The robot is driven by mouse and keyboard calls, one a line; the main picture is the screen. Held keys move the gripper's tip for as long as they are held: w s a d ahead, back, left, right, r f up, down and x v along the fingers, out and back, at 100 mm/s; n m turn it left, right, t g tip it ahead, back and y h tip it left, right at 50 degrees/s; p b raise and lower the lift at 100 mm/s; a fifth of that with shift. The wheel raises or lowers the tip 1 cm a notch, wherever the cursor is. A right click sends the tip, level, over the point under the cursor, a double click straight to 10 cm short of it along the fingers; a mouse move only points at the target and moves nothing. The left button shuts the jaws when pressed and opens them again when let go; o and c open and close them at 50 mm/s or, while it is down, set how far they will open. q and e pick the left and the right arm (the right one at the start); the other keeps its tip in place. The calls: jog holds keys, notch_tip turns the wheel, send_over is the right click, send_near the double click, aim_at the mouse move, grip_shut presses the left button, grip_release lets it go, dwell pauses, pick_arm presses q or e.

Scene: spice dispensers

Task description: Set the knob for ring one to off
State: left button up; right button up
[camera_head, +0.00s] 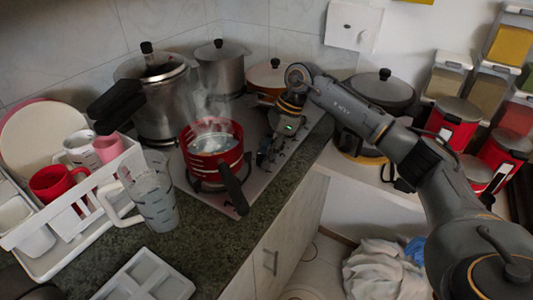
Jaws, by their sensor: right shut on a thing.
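The cooktop (262,183) lies on the dark counter with its control strip along the right side. My right gripper (266,160) reaches down to that strip from the right, fingers pointing down. It is shut on a knob there, mostly hidden by the fingers; I cannot tell which ring it belongs to or how it is turned. A red pot (213,168) with a black handle stands on the front ring, steaming. My left gripper is not in view.
A pressure cooker (167,108), a steel pot (222,75) and an orange-sided pan (264,84) stand behind. A measuring jug (156,203) and a white dish rack (78,222) are at left. Red canisters (452,124) stand at far right.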

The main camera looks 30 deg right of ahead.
jog(key=o, duration=1.2)
jog(key=shift+c, duration=0.2)
jog(key=v, duration=1.2)
jog(key=shift+w, duration=0.1)
